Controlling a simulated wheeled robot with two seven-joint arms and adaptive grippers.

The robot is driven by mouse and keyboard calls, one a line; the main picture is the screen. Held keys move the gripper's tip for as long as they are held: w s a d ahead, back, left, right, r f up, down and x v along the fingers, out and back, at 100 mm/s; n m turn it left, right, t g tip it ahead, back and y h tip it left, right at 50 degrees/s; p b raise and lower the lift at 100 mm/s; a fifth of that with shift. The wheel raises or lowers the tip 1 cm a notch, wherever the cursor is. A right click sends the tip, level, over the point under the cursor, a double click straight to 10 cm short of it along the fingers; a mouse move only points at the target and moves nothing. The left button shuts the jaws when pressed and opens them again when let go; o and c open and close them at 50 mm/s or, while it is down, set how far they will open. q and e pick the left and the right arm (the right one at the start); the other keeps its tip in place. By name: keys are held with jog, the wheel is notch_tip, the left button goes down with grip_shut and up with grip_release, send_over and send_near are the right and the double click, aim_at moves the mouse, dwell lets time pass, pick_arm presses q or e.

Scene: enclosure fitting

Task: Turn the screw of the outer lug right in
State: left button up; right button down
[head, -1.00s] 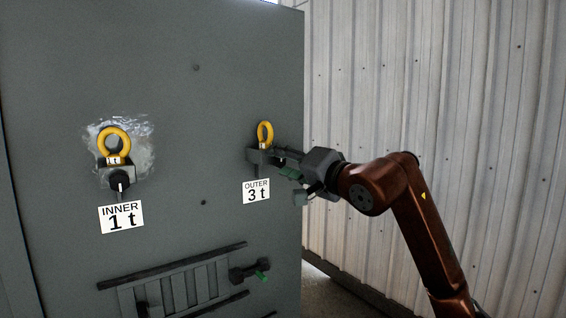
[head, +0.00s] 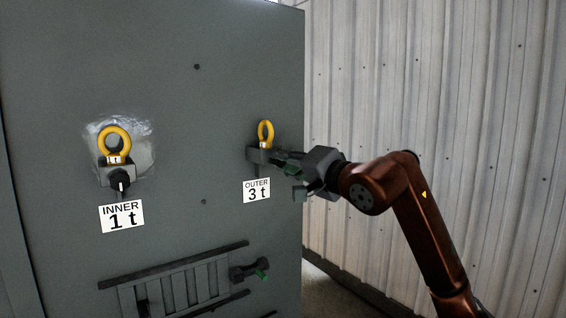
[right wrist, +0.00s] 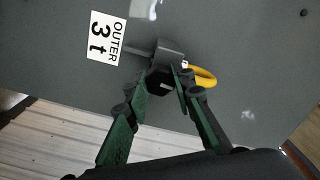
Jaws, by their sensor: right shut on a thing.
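The outer lug (head: 257,155) is a dark block with a yellow ring (head: 265,133) on the enclosure wall, above the "OUTER 3 t" label (head: 256,190). My right gripper (head: 279,161) reaches it from the right. In the right wrist view, its green-and-black fingers (right wrist: 161,88) are on either side of a dark part at the lug, shut on what looks like the screw's head. The yellow ring (right wrist: 204,77) is just right of the fingers there. The fingers partly hide the screw, so its depth cannot be told. My left gripper is not in view.
The inner lug (head: 118,174), with a yellow ring and "INNER 1 t" label (head: 121,216), sits on a shiny patch at left. A slatted frame (head: 180,285) and a dark green-tipped fitting (head: 249,271) are below. A corrugated wall (head: 430,90) stands at right.

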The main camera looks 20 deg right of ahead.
jog(key=m, duration=0.4)
jog(key=shift+f, duration=0.1)
jog(key=m+b, duration=0.1)
jog(key=m, duration=0.3)
jog(key=shift+w+m, duration=0.1)
jog(key=shift+m, duration=0.2)
jog(key=m+b, duration=0.1)
jog(key=m, duration=0.3)
jog(key=shift+f, duration=0.1)
jog(key=m+b, duration=0.1)
jog(key=m, duration=0.4)
jog(key=shift+a+f+b, duration=0.1)
jog(key=shift+b, duration=0.25)
jog(key=m+b, duration=0.1)
jog(key=m, duration=0.3)
jog(key=shift+b, duration=0.3)
jog(key=m+b, duration=0.1)
jog(key=m, duration=0.4)
jog(key=shift+w+b, duration=0.1)
jog(key=shift+b, duration=0.25)
jog(key=m+b, duration=0.1)
jog(key=m, duration=0.3)
jog(key=shift+b, duration=0.35)
jog(key=shift+m+b, duration=0.65)
jog(key=shift+m, duration=1.55)
